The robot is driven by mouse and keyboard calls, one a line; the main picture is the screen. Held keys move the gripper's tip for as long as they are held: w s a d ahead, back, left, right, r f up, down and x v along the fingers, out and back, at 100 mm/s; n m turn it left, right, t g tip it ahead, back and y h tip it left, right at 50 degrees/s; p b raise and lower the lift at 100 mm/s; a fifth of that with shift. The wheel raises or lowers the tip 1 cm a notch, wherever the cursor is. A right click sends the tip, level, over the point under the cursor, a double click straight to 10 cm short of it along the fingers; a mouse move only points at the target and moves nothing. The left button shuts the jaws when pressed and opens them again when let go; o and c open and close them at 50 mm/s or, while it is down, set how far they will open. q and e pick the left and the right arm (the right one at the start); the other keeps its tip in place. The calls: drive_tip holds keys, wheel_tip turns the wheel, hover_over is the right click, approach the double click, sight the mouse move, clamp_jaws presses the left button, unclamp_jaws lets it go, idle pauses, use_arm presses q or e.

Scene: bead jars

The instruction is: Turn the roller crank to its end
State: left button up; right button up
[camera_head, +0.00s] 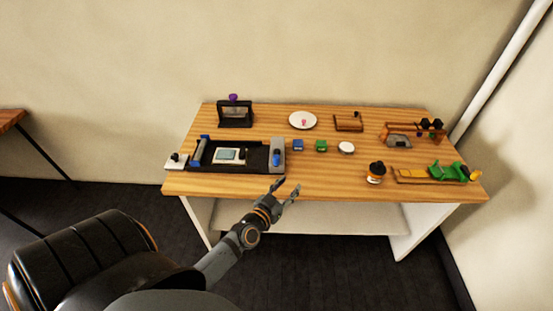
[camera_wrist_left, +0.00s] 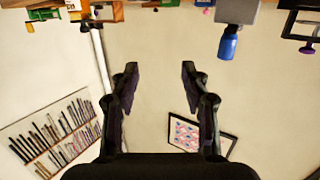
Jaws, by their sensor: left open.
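A low black tray (camera_head: 236,168) stands at the left of the wooden table, with a pale panel in it and a blue-ended roller (camera_head: 199,151) along its left side. A grey block (camera_head: 278,145) at the tray's right end carries a blue handle (camera_head: 277,159), which looks like the crank. The handle also shows in the left wrist view (camera_wrist_left: 229,43), upside down at the top. My right gripper is out of view.
Behind the tray stands a black frame with a purple knob (camera_head: 234,112). Blue (camera_head: 297,146) and green (camera_head: 321,146) blocks and a white lid-like disc (camera_head: 346,148) stand right of the grey block. A jar (camera_head: 376,173) and a green device (camera_head: 447,171) are farther right. The front middle is clear.

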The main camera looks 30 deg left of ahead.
sight(276, 161)
use_arm(q)
drive_tip(key=a+n+y, duration=0.3)
drive_tip(key=a+y, duration=0.2)
drive_tip(key=a, duration=0.3)
drive_tip(key=shift+t, duration=0.3)
drive_tip(key=x, duration=0.9)
drive_tip(key=shift+w+f+b, duration=0.25)
drive_tip(key=shift+w+b, duration=0.15)
clamp_jaws()
